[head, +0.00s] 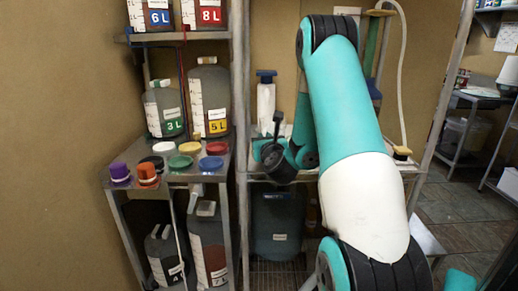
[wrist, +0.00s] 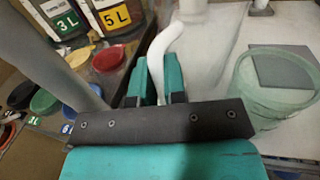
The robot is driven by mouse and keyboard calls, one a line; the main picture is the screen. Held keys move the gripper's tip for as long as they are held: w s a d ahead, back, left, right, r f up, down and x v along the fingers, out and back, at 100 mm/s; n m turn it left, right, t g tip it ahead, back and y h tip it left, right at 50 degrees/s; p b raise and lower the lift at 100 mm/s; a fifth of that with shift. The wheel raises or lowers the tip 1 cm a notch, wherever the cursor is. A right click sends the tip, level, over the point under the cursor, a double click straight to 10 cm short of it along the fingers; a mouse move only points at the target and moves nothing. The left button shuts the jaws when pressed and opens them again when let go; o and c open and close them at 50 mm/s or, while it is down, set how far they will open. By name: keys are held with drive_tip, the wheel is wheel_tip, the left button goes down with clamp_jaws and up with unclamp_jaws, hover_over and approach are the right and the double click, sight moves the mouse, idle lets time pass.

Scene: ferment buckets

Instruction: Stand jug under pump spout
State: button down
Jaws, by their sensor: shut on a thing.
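My gripper (wrist: 163,85) is shut on a white curved, handle-like piece (wrist: 170,40), which I take to be the jug's handle. A pale, see-through body lies just right of the fingers in the wrist view; I cannot tell its outline from the counter. In the head view my gripper (head: 278,158) is over the counter by the middle post, and it hides most of what it holds. A white bottle with a blue pump-like top (head: 265,100) stands behind it. I cannot make out the pump spout for certain.
A pale green see-through tub (wrist: 265,95) is at right in the wrist view. The left shelf holds the 3 L jug (head: 164,108) and 5 L jug (head: 210,98), with coloured lids (head: 180,161) in front. A metal post (head: 240,120) stands between shelf and counter.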

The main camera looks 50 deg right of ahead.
drive_tip(key=shift+w+d+f+p, duration=0.3)
drive_tip(key=shift+w+d+p, duration=0.45)
drive_tip(key=shift+p, duration=0.8)
drive_tip(key=p+x, duration=0.2)
drive_tip(key=p, duration=0.1)
drive_tip(key=shift+w+f, duration=0.15)
drive_tip(key=shift+w, duration=0.1)
drive_tip(key=p, duration=0.2)
drive_tip(key=w+d+p, duration=0.1)
drive_tip(key=p, duration=0.2)
drive_tip(key=shift+w+r, duration=0.3)
drive_tip(key=shift+r, duration=0.05)
drive_tip(key=p, duration=0.2)
drive_tip(key=shift+w+d+f+p, duration=0.1)
drive_tip(key=shift+w+d+p, duration=0.25)
drive_tip(key=shift+w+p, duration=0.05)
drive_tip(key=shift+w+d+f+p, duration=0.15)
drive_tip(key=shift+w+f+p, duration=0.1)
drive_tip(key=shift+p, duration=0.5)
drive_tip(key=shift+f+b, duration=0.8)
drive_tip(key=shift+b, duration=0.1)
drive_tip(key=shift+f, duration=0.1)
drive_tip(key=shift+f+b, duration=0.15)
drive_tip(key=shift+b, duration=0.15)
drive_tip(key=c, duration=1.2)
unclamp_jaws()
